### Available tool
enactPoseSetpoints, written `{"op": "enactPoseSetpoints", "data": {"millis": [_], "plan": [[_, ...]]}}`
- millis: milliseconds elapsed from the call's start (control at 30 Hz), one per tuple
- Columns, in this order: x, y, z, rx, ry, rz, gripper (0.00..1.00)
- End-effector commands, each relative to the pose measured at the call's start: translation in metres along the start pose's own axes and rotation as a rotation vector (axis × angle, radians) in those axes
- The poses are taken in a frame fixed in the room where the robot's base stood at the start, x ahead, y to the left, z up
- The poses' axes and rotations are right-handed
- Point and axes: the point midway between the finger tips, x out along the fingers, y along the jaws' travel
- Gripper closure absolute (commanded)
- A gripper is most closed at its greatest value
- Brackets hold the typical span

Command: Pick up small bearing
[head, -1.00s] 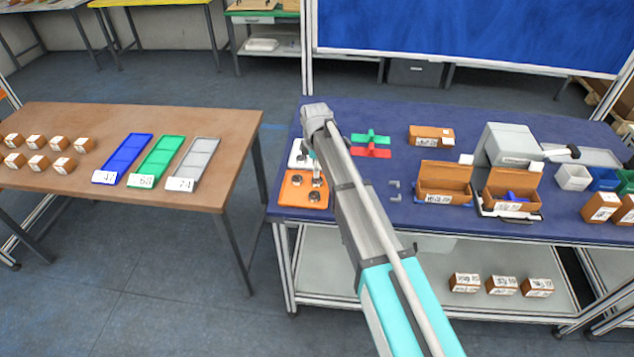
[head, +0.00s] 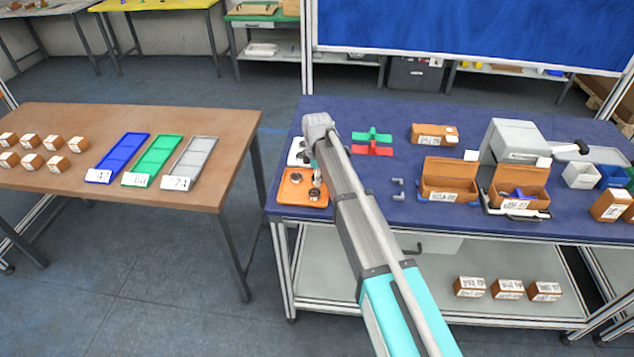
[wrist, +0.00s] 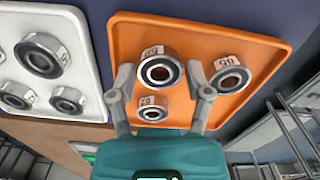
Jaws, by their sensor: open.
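In the wrist view, an orange tray (wrist: 118,42) holds three dark-and-silver bearings with white number tags. A larger bearing (wrist: 160,71) lies between my fingertips. A small bearing (wrist: 152,109) lies between the fingers, nearer my palm. Another bearing (wrist: 230,78) lies just right of the right finger. My gripper (wrist: 160,76) is open, with one finger on each side of the two middle bearings; I cannot tell whether it touches them. In the head view the orange tray (head: 288,197) is at the blue table's left front corner, and my arm partly covers it.
On the blue table (head: 370,215) are green (head: 372,135) and red (head: 372,149) parts and open brown boxes (head: 448,181). A brown table (head: 225,125) stands to the left across a gap.

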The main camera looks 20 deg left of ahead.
Motion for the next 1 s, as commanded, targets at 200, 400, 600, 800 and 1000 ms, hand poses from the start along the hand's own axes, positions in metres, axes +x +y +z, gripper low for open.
{"op": "enactPoseSetpoints", "data": {"millis": [200,400,600,800,1000], "plan": [[-0.0004,0.0000,0.0000,0.000,0.000,0.000,0.35],[-0.0004,0.0000,0.0000,0.000,0.000,0.000,0.35],[-0.0003,0.0000,0.0000,0.000,0.000,0.000,0.54],[-0.0003,0.0001,0.0000,0.000,0.000,0.000,0.91],[-0.0004,0.0000,0.0000,0.000,0.000,0.000,0.94]]}}
